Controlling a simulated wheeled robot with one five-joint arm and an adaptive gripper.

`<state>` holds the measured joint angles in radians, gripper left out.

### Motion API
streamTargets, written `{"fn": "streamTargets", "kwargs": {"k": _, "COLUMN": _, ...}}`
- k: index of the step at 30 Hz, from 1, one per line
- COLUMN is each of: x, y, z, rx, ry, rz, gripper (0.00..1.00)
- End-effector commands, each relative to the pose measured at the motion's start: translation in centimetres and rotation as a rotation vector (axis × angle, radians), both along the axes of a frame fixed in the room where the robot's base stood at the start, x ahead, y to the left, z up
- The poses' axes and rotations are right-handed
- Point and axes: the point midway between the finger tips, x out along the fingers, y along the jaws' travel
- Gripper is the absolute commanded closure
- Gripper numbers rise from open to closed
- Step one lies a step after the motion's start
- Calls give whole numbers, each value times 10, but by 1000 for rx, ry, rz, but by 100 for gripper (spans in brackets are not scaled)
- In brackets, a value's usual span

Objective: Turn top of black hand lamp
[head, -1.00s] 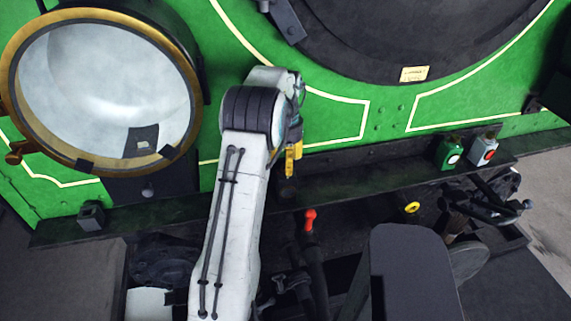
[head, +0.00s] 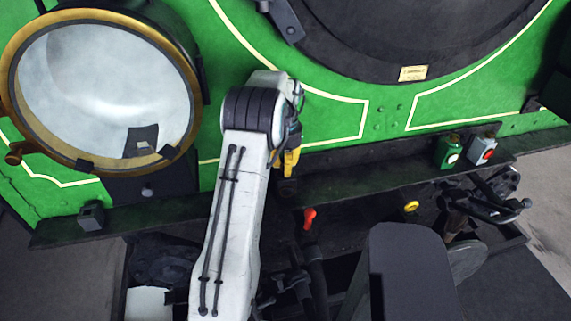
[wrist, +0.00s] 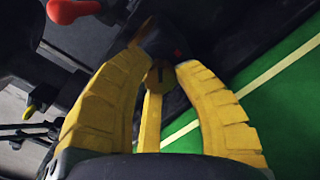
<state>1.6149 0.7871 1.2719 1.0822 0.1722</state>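A dark block, which looks like the black hand lamp (head: 286,187), stands on the ledge directly below my gripper (head: 290,162) in the head view. It is mostly hidden by my arm and fingers. In the wrist view my gripper's (wrist: 162,62) yellow fingers come in from both sides, with a third yellow part between them. Their tips stand apart around the upper end of a dark shape, likely the lamp (wrist: 160,36), with a small red spot on it. I cannot tell whether the fingers press on it.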

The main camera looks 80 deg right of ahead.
Motion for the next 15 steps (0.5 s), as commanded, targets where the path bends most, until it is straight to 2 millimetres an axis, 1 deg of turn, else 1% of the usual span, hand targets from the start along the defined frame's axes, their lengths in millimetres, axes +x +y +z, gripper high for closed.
{"fn": "streamTargets", "kwargs": {"k": 1, "x": 0, "y": 0, "z": 0, "rx": 0, "ry": 0, "rz": 0, "gripper": 81}}
{"fn": "streamTargets", "kwargs": {"k": 7, "x": 0, "y": 0, "z": 0, "rx": 1, "ry": 0, "rz": 0, "gripper": 99}}
{"fn": "streamTargets", "kwargs": {"k": 15, "x": 0, "y": 1, "z": -1, "rx": 3, "ry": 0, "rz": -7, "gripper": 100}}
